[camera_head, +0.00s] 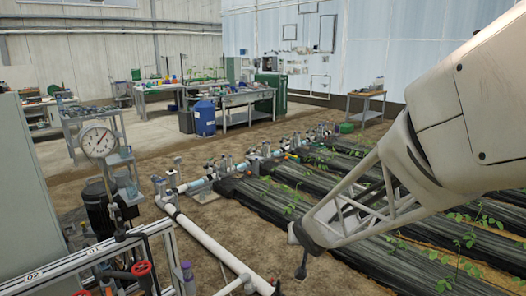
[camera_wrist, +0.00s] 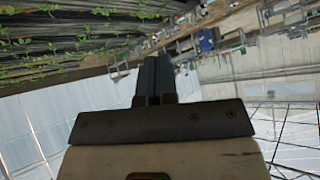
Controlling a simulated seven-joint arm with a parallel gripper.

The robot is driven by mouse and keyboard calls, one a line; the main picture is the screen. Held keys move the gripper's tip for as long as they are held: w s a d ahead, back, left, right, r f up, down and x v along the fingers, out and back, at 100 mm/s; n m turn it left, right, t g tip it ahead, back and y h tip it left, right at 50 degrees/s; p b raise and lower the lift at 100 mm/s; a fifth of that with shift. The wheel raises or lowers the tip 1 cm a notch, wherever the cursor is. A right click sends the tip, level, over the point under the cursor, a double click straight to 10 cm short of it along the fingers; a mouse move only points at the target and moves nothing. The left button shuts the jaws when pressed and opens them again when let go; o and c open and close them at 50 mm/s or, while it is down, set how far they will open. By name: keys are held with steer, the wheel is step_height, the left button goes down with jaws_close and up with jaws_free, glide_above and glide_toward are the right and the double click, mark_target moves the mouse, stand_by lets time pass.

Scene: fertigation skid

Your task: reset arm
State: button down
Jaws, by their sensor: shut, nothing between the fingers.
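My arm reaches in from the right in the head view, over the planted beds. My gripper is not clearly visible at its end in that view. In the wrist view my gripper (camera_wrist: 154,78) shows as two dark fingers side by side, shut with nothing between them. The wrist view is tilted upside down, with the plant rows at the upper left and the wall and ceiling below. My gripper appears clear of any object.
A round pressure gauge (camera_head: 98,142) stands at the left above a dark pump (camera_head: 104,208). Red valve handles (camera_head: 142,269) sit at the lower left. A white pipe (camera_head: 212,246) runs along the soil. Black-covered beds (camera_head: 270,203) carry green plants. A blue barrel (camera_head: 205,119) stands by the workbenches.

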steer(key=s+d+r+g, duration=0.2)
steer(key=s+r, duration=0.1)
steer(key=s, duration=0.7)
steer(key=s+d+r+g, duration=0.2)
steer(key=s+d+r, duration=0.1)
steer(key=s, duration=0.8)
steer(key=s+d+r+g+h, duration=0.1)
steer(key=s+d+r+g, duration=0.1)
steer(key=s, duration=0.8)
steer(key=shift+s+d+r, duration=0.25)
steer(key=shift+d+r, duration=0.15)
steer(key=shift+r, duration=0.5)
